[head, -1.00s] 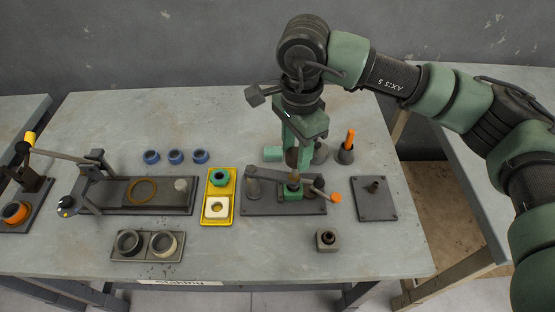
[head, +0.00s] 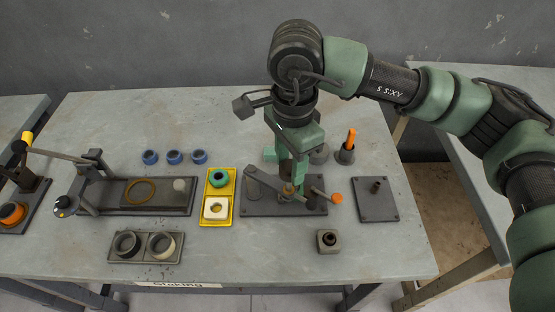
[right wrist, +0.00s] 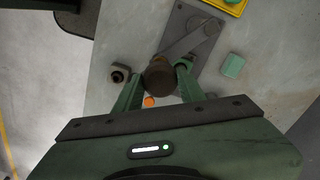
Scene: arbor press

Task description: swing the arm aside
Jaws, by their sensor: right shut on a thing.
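The press's grey swing arm (head: 265,183) lies over its dark base plate (head: 257,208), running from a post at the left toward the middle. A lever with an orange tip (head: 337,198) sticks out to the right. My right gripper (head: 289,188) reaches down from above and is shut on the brown round head at the arm's end. In the right wrist view the brown head (right wrist: 158,77) sits between the two green fingers, with the arm (right wrist: 185,43) running up and right from it. My gripper hides part of the head in the head view. My left gripper is not in view.
A yellow tray (head: 207,220) with a green ring and a white piece stands left of the press. A dark plate with a peg (head: 377,205) is at the right. A small grey block (head: 327,240) lies in front. A green block (head: 270,153) is behind.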

